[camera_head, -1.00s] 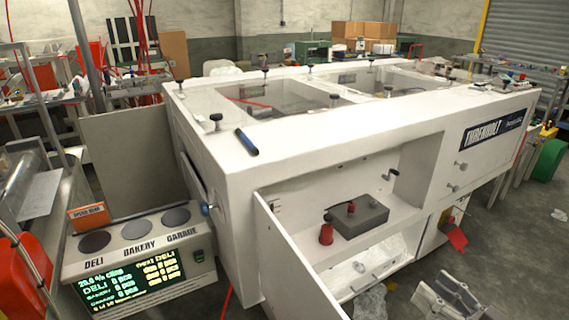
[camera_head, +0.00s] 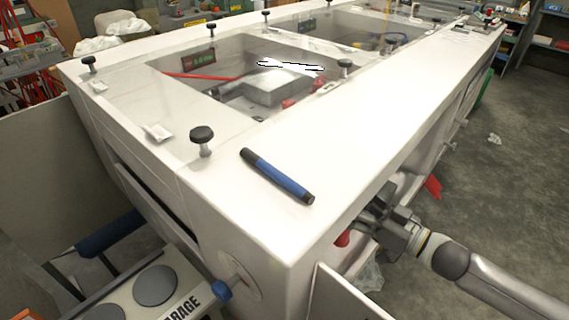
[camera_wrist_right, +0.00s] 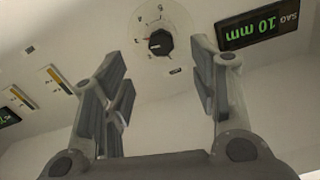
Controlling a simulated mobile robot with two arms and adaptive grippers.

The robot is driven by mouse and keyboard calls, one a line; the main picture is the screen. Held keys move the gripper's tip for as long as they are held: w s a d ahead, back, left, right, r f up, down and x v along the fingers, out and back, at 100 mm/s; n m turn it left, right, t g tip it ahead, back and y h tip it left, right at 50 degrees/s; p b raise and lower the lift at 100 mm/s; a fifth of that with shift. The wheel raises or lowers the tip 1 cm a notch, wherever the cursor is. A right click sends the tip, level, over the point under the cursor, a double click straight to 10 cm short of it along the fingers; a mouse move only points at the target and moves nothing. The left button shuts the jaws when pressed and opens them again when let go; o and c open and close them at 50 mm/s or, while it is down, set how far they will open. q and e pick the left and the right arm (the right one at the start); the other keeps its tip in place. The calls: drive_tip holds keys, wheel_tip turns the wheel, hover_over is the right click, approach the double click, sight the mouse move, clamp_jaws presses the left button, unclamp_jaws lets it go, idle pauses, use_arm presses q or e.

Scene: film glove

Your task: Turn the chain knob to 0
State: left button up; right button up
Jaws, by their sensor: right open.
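In the right wrist view a black round knob (camera_wrist_right: 160,42) sits on a white dial with small marks around it, on a white panel. I cannot read a name by it. The open fingers of my right gripper (camera_wrist_right: 165,85) frame the panel just below the knob, apart from it and empty. In the head view my right gripper (camera_head: 385,225) reaches into the front opening of the white machine (camera_head: 330,185) from the right. The dial is hidden there. My left gripper is not in view.
A green display (camera_wrist_right: 262,26) reading 10 mm is right of the dial. A blue marker (camera_head: 277,176) lies on the machine's top near several black-capped posts. A blue knob (camera_head: 222,290) is on its left side. An open white door (camera_head: 345,300) stands at the front.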

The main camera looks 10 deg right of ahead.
drive_tip(key=p+x, duration=0.2)
drive_tip(key=x, duration=0.9)
drive_tip(key=shift+r, duration=0.1)
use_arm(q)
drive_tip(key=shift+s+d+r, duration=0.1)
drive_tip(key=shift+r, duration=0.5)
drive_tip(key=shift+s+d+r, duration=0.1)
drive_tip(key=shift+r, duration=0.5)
use_arm(e)
drive_tip(key=shift+c, duration=0.3)
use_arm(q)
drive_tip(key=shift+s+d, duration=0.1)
use_arm(e)
drive_tip(key=c, duration=1)
